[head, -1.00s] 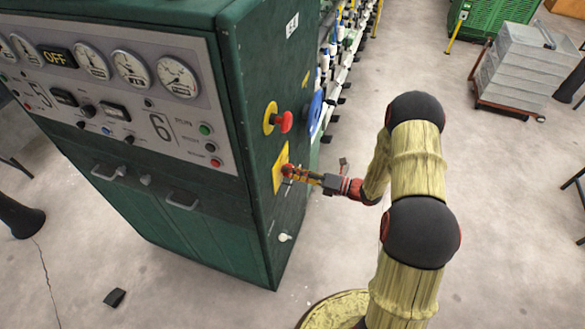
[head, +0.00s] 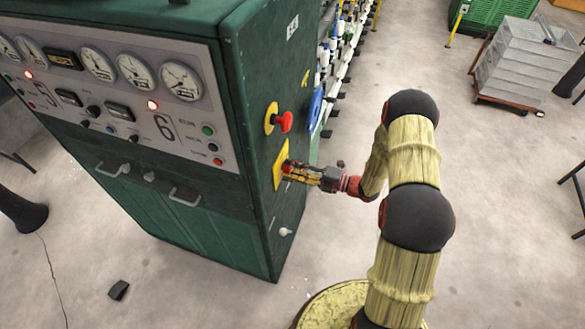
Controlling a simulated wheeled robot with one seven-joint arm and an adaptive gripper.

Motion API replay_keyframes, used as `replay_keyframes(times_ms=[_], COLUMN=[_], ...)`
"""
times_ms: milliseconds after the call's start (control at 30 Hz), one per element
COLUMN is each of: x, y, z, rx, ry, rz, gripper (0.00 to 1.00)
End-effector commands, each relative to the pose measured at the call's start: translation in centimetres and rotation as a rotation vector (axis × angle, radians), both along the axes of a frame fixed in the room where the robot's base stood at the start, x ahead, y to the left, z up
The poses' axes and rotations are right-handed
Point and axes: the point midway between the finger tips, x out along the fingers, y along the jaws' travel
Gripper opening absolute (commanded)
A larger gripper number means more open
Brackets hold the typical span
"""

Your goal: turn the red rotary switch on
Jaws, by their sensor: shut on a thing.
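The red rotary switch (head: 286,167) sits on a yellow plate (head: 279,173) on the right side face of the green machine cabinet. My gripper (head: 291,169) reaches in from the right and is shut on the switch; its fingers partly cover the switch. The exact angle of the switch is too small to tell. The small display (head: 62,59) at the top no longer clearly shows the word OFF.
A red mushroom button (head: 284,122) on a yellow disc sticks out above the switch, close to my gripper. A small white knob (head: 284,232) is below it. A blue round thing (head: 315,108) is behind. Grey crates on a cart (head: 515,65) stand far right. Floor beneath my arm is clear.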

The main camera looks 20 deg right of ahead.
Motion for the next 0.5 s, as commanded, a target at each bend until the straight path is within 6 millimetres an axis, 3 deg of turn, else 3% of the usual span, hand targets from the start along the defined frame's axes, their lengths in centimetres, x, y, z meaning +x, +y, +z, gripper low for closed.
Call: replay_keyframes(times_ms=[333,367,500], x=[0.03,0.02,0.01], y=[-0.06,-0.05,-0.04], z=[-0.08,-0.08,-0.07], rx=[0.001,0.001,0.001], ry=[0.003,0.003,0.003], rz=[-0.002,-0.002,-0.002], gripper=[0.1,0.36,0.44])
